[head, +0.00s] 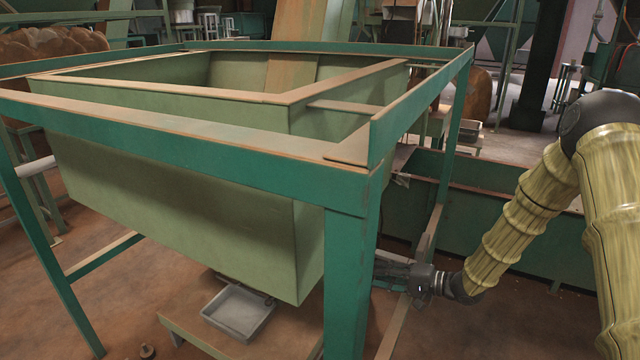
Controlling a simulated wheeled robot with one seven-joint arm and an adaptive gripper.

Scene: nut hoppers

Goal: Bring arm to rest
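My arm (530,215), in a yellow ribbed sleeve, comes in from the right and bends down to the left. My gripper (395,272) is low, just right of the hopper frame's front corner post (350,285). The post hides part of it, and its fingers are too dark and small to tell whether they are open or shut. I cannot tell whether it touches the frame.
A pale green hopper (180,190) hangs in a dark green frame (190,150). A grey metal tray (238,312) sits below it. A green bin wall (490,230) stands behind my arm. Brown floor shows at lower left.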

